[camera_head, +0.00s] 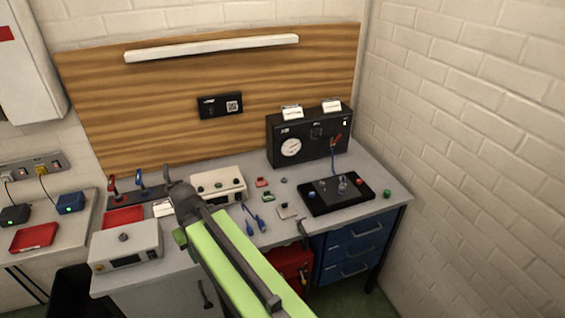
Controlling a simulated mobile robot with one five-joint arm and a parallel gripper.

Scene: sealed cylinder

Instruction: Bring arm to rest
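My arm's light green link (236,262) rises from the bottom of the picture, leaning left, in front of the workbench. Its dark upper end (187,208) shows in front of the bench's left part, near a white instrument box. A narrow dark tip (170,176) sticks up there, which may be part of my gripper. The fingers are not clear, so I cannot tell whether they are open or shut, or whether they hold anything.
The grey workbench (378,222) carries a black gauge box (308,136), a black panel (336,194), white instruments (126,246) and small loose parts. Blue drawers (352,250) and a red box (288,264) are below. A brick wall (480,150) bounds the right side.

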